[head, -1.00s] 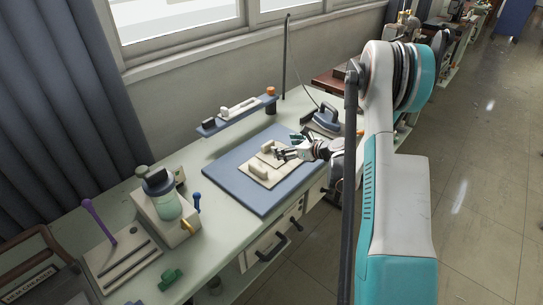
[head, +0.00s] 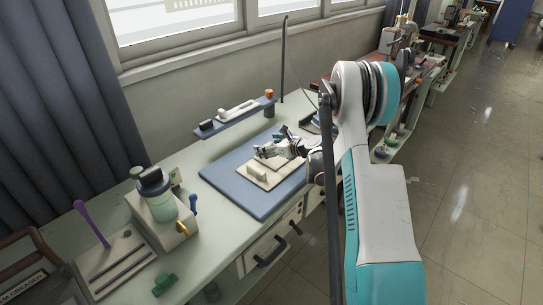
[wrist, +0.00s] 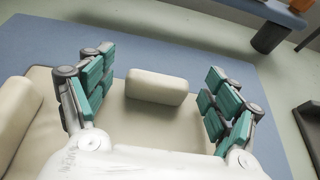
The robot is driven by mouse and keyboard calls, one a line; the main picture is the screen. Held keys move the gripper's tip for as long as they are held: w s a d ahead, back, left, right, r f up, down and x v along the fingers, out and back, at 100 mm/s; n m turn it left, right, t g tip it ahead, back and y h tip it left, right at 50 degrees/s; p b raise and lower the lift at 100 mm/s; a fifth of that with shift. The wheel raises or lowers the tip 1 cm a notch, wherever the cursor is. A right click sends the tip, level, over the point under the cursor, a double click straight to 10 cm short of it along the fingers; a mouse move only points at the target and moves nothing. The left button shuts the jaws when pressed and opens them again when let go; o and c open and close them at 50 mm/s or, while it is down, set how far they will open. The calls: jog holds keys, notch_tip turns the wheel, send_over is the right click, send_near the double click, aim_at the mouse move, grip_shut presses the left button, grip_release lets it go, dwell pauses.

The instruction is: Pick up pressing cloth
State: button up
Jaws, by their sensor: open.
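A flat cream piece (head: 283,178), which looks like the pressing cloth, lies on the blue mat (head: 235,193) on the bench. Cream padded blocks rest on it; one (head: 257,173) is near its front left edge. In the wrist view a short cream block (wrist: 157,86) lies between and beyond my gripper's open fingers. Another block (wrist: 14,118) is at the left edge, outside them. The flat cream piece (wrist: 130,125) spreads beneath. My gripper (head: 262,151) is open and empty above the cloth's far side. I cannot tell its exact height or any contact.
A narrow blue shelf (head: 232,120) stands behind the mat. The iron (head: 315,121) is mostly hidden behind my arm. A jar (head: 158,196) on a cream stand, a purple-handled tool (head: 90,222) and a green piece (head: 165,284) are at the left. The mat's front left is clear.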

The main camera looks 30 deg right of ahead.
jog(key=shift+c, duration=0.6)
jog(key=c, duration=1)
jog(key=shift+r, duration=0.1)
